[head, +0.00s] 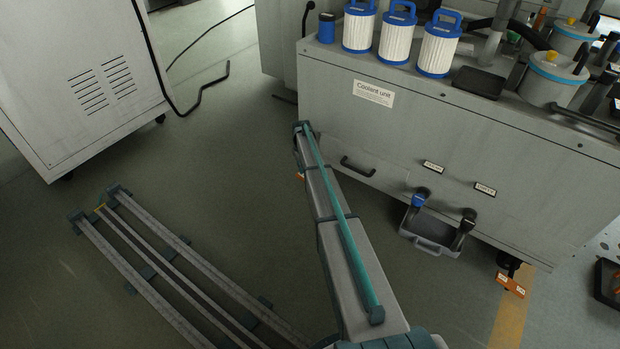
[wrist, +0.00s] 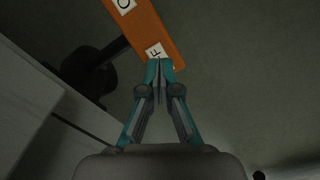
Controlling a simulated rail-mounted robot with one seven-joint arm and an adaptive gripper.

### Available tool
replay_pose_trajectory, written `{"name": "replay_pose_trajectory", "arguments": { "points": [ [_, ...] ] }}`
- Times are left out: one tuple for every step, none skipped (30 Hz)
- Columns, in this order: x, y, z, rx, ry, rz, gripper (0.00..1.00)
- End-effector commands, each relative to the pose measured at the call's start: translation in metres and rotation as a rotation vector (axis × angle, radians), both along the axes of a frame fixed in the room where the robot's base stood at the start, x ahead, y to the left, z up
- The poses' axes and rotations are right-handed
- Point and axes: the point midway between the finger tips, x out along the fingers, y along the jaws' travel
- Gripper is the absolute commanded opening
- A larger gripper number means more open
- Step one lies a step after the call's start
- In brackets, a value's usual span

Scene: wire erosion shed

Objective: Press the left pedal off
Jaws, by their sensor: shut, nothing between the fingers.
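The left pedal (wrist: 147,27) is an orange bar with two white labels, one showing an "O" and the other an "F". It runs across the top of the wrist view. In the head view only a small orange bit (head: 300,176) shows beside my arm, which hides the rest. My gripper (wrist: 159,64) is shut and empty, with its teal fingertips at the pedal's near end, over the edge of the "F" label. I cannot tell whether they touch it. My gripper is hidden behind my arm in the head view.
A dark caster (wrist: 92,68) sits beside the pedal. The coolant unit (head: 340,125) stands behind my arm, with a second orange pedal (head: 511,285) under its right end. Floor rails (head: 160,262) lie at left.

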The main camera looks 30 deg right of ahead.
Motion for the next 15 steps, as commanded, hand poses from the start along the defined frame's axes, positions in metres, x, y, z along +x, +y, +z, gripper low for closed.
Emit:
{"name": "replay_pose_trajectory", "arguments": {
  "points": [
    [0.0001, 0.0000, -0.0009, 0.000, 0.000, 0.000, 0.00],
    [0.0001, 0.0000, -0.0013, 0.000, 0.000, 0.000, 0.00],
    [0.0001, 0.0000, -0.0018, 0.000, 0.000, 0.000, 0.00],
    [0.0001, -0.0001, -0.0022, 0.000, 0.000, 0.000, 0.00],
    [0.0001, 0.0000, -0.0026, 0.000, 0.000, 0.000, 0.00],
    [0.0001, 0.0000, -0.0031, 0.000, 0.000, 0.000, 0.00],
    [0.0001, 0.0000, -0.0035, 0.000, 0.000, 0.000, 0.00],
    [0.0002, -0.0001, -0.0039, 0.000, 0.000, 0.000, 0.00],
    [0.0001, 0.0000, -0.0044, 0.000, 0.000, 0.000, 0.00],
    [0.0002, -0.0001, -0.0048, 0.000, 0.000, 0.000, 0.00],
    [0.0002, 0.0000, -0.0052, 0.000, 0.000, 0.000, 0.00],
    [0.0002, -0.0001, -0.0058, 0.000, 0.000, 0.000, 0.00],
    [0.0002, 0.0000, -0.0061, 0.000, 0.000, 0.000, 0.00],
    [0.0002, -0.0001, -0.0065, 0.000, 0.000, 0.000, 0.00],
    [0.0002, -0.0001, -0.0071, 0.000, 0.000, 0.000, 0.00]
  ]
}}
